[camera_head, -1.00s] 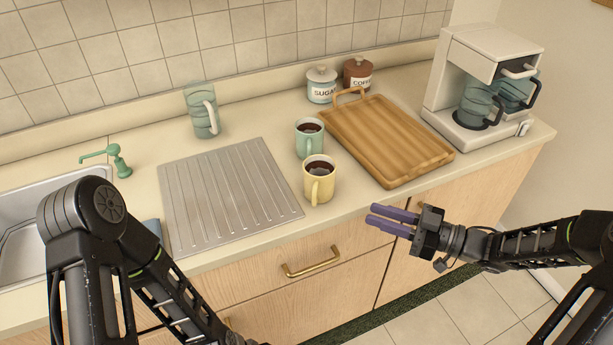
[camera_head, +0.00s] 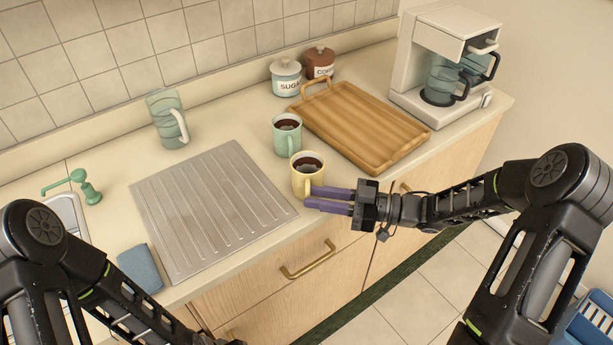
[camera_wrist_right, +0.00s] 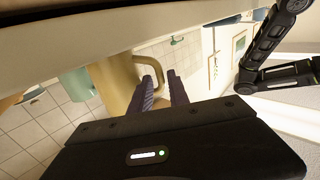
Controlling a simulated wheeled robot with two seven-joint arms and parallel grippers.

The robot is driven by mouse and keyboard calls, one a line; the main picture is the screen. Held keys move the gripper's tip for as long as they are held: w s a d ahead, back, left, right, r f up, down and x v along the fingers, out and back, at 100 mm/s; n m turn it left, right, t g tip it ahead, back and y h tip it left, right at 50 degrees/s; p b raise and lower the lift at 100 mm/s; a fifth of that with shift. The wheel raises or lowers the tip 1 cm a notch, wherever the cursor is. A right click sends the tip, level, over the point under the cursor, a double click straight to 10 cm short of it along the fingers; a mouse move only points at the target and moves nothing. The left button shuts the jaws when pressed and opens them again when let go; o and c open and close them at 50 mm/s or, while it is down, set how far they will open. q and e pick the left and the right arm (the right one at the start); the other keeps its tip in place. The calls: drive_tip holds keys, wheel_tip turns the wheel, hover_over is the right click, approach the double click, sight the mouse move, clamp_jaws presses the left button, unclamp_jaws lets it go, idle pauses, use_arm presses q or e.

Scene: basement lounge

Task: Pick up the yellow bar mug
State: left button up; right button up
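The yellow mug (camera_head: 301,180) holds dark liquid and stands upright on the counter near its front edge, handle toward me. My right gripper (camera_head: 310,199) has two purple fingers, spread with a gap between them, their tips at the handle side of the mug. In the right wrist view the mug (camera_wrist_right: 114,82) and its handle fill the space just beyond the fingertips (camera_wrist_right: 161,82); whether they touch the handle I cannot tell. My left arm runs out of the bottom of the head view and its gripper is out of sight.
A green mug (camera_head: 286,138) with dark liquid stands just behind the yellow one. A wooden tray (camera_head: 365,125) lies behind to the right, a ribbed drainboard (camera_head: 210,208) to the left. A coffee maker (camera_head: 440,65), canisters and a glass pitcher (camera_head: 168,120) stand farther back.

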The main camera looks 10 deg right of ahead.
drive_tip(key=shift+a, duration=0.15)
drive_tip(key=shift+w+a+r, duration=0.1)
drive_tip(key=shift+w+a, duration=0.05)
drive_tip(key=shift+a, duration=0.1)
drive_tip(key=p+x, duration=0.2)
drive_tip(key=x, duration=0.2)
drive_tip(key=shift+a, duration=0.2)
drive_tip(key=shift+w+a, duration=0.1)
drive_tip(key=shift+a, duration=0.05)
clamp_jaws()
idle(1.5)
